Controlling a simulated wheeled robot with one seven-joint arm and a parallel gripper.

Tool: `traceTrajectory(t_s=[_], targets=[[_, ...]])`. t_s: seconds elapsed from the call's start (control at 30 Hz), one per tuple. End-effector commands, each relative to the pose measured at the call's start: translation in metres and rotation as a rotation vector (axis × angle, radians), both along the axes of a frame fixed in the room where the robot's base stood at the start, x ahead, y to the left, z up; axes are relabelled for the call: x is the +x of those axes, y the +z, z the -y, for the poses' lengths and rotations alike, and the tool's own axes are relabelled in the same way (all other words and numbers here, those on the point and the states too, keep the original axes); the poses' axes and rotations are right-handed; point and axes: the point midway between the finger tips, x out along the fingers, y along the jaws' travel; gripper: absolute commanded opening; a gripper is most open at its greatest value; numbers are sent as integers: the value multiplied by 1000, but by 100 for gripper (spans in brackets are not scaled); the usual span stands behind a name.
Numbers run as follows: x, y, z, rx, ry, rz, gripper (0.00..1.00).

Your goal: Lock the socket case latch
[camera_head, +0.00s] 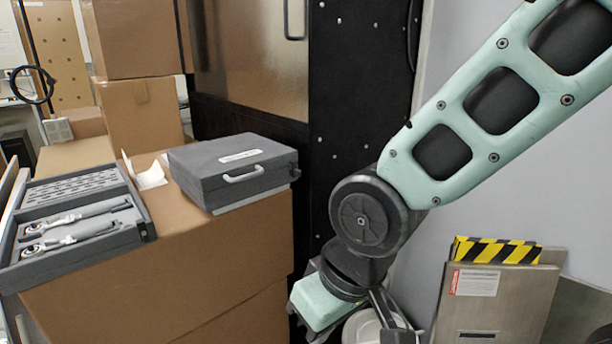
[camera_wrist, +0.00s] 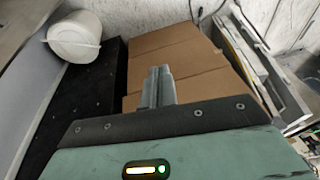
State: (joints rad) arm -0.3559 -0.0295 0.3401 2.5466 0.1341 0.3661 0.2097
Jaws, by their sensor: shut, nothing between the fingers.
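A closed dark grey case (camera_head: 225,170) with a pale label and a light grey handle (camera_head: 243,174) sits on a cardboard box in the head view. Its lid looks down. I cannot make out the latch or whether it is locked. The case is not clearly visible in the wrist view. My gripper (camera_wrist: 158,84) is shut and empty, with its fingers together above cardboard in the wrist view. In the head view my arm's end hangs low, right of the case and apart from it; the fingertips are not clear there.
An open grey tool tray (camera_head: 142,226) with two ratchets is left of the case. The cardboard box (camera_head: 215,262) bears both. A black panel (camera_head: 350,120) stands behind. A white bucket (camera_wrist: 75,37) is near my gripper. A metal box (camera_head: 495,300) with striped tape stands right.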

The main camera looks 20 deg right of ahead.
Motion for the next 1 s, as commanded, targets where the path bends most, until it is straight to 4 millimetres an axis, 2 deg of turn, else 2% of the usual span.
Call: traceTrajectory(t_s=[0.1, 0.27, 0.47, 0.6, 0.8, 1.0], targets=[[47, -9, -7, 134, -223, 87, 0], [109, -10, -7, 334, -511, 207, 0], [179, -4, 12, 613, -838, 350, 0], [219, 5, 35, 829, -1031, 449, 0], [259, 22, 76, 1143, -1228, 577, 0], [274, 35, 106, 1367, -1306, 655, 0]])
